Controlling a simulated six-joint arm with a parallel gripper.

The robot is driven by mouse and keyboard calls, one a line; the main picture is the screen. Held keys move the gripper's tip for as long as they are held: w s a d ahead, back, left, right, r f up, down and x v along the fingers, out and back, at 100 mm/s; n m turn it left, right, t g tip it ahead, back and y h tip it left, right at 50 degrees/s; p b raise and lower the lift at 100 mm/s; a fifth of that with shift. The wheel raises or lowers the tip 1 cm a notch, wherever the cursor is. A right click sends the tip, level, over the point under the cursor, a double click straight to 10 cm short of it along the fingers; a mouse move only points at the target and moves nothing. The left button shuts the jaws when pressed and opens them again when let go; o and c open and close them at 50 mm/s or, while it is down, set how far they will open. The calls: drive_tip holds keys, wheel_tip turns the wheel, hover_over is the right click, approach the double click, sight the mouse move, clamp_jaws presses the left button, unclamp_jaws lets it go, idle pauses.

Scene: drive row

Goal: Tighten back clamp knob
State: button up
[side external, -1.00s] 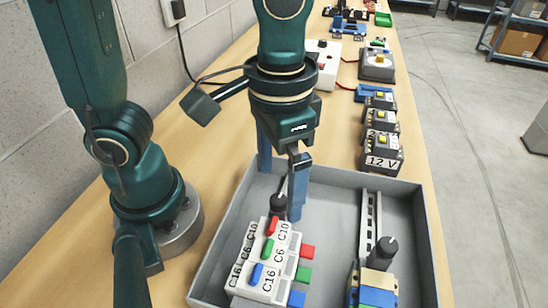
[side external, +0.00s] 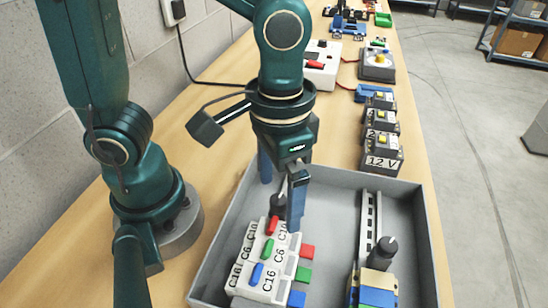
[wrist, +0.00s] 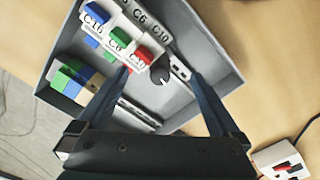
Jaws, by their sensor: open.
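A black clamp knob (side external: 278,204) stands at the back end of a row of white breakers (side external: 262,262) in the grey tray (side external: 318,280). It also shows in the wrist view (wrist: 160,76), between the fingertips. The breakers carry red, green and blue levers and C10, C6 and C16 labels. My gripper (side external: 281,205) is open and points down, with its blue fingers on either side of the knob. In the wrist view the open fingers (wrist: 161,75) show a gap to the knob on both sides. The nearer finger partly covers the knob's surroundings in the side view.
A second dark knob (side external: 384,250) stands behind blue and tan blocks (side external: 374,284) on the tray's right-hand rail. Black 12 V units (side external: 383,155) line the bench beyond the tray. A white box (side external: 320,72) with a red switch stands behind my arm.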

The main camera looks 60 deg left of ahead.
drive_tip(key=shift+c, duration=0.3)
clamp_jaws()
drive_tip(key=c, duration=1.5)
unclamp_jaws()
drive_tip(key=shift+s+d, duration=0.2)
drive_tip(key=shift+m, duration=0.3)
drive_tip(key=o, duration=0.6)
drive_tip(key=shift+m, duration=0.5)
drive_tip(key=o, duration=1)
drive_tip(key=shift+c, duration=0.2)
